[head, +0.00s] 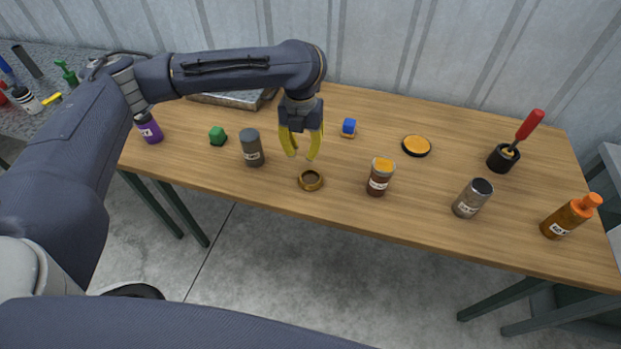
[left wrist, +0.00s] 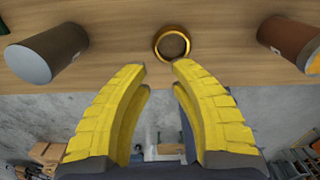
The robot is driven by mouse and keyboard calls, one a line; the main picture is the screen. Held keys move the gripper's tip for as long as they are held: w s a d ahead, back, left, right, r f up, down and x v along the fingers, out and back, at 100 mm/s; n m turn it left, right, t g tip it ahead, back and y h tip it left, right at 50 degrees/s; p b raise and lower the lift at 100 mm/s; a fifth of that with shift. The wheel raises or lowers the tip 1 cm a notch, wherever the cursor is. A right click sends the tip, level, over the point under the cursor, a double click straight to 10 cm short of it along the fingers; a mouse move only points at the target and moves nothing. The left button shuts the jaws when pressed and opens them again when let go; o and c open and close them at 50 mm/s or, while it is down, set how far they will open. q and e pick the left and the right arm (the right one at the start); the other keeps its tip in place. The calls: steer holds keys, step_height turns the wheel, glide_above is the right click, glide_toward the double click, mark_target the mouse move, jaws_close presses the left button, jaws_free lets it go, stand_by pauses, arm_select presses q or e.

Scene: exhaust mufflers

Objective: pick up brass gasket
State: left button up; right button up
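The brass gasket (head: 311,187) is a ring lying flat near the front edge of the wooden table. My left gripper (head: 301,157) has yellow fingers pointing down above the table, just behind and above the gasket. Its fingers are apart with nothing between them. In the left wrist view the gasket (left wrist: 172,57) lies just beyond the tips of the open left gripper (left wrist: 159,66), not touching them as far as I can tell. My right gripper is in neither view.
A dark grey can (head: 252,147) stands left of the gasket, and an orange-lidded jar (head: 380,178) stands to its right. A silver can (head: 472,198) stands right.

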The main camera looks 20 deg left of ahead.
mark_target(302, 180)
arm_select(q)
steer(key=shift+s+a+f, duration=0.1)
steer(key=shift+s+f, duration=0.05)
steer(key=shift+f, duration=5.15)
steer(key=shift+c, duration=0.4)
jaws_close()
